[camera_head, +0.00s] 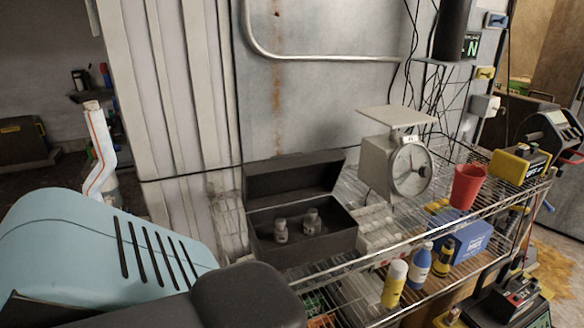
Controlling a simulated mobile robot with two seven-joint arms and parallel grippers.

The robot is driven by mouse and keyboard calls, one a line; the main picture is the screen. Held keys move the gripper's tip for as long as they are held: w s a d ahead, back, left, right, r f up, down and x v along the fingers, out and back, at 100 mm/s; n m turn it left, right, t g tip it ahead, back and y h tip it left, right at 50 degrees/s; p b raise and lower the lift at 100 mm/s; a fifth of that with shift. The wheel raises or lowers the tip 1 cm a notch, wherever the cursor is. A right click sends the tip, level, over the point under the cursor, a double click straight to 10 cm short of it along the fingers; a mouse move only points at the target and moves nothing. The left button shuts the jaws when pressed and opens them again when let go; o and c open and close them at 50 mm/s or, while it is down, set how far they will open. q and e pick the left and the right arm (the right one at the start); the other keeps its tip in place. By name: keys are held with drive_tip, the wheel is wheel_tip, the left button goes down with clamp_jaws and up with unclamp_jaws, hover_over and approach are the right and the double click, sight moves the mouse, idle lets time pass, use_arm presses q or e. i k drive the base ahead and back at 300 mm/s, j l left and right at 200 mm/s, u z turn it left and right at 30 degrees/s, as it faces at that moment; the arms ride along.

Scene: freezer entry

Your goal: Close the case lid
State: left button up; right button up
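The dark grey case (340,240) sits on the wire shelf near the middle of the view. Its lid (293,180) is open and stands up at the back, near the metal wall. Two small bottles with pale caps stand inside the case, one on the left (281,231) and one on the right (312,222). Neither of my grippers shows in the head view, so I cannot see where they are relative to the lid.
A kitchen scale (390,165) and a red cup (467,186) stand right of the case on the wire shelf (405,243). A yellow-black device (520,164) sits farther right. Bottles and a blue box (466,243) are lower down. A curved pipe (330,57) crosses the wall.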

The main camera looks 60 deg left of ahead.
sight(275, 181)
drive_tip(key=k+j, duration=0.1)
drive_tip(key=j, duration=0.25)
drive_tip(key=k+j+z, duration=0.15)
drive_tip(key=j, duration=0.25)
drive_tip(key=k+j, duration=0.1)
drive_tip(key=j, duration=0.25)
drive_tip(key=k+j+z, duration=0.15)
drive_tip(key=j, duration=0.2)
drive_tip(key=k+j, duration=0.15)
drive_tip(key=j, duration=0.15)
drive_tip(key=k+j, duration=0.15)
drive_tip(key=j, duration=0.2)
drive_tip(key=k+j, duration=0.15)
drive_tip(key=j, duration=0.2)
drive_tip(key=k+j, duration=0.15)
drive_tip(key=j, duration=0.2)
drive_tip(key=k+j+z, duration=0.1)
drive_tip(key=j, duration=0.25)
drive_tip(key=k+j, duration=0.25)
drive_tip(key=j, duration=0.1)
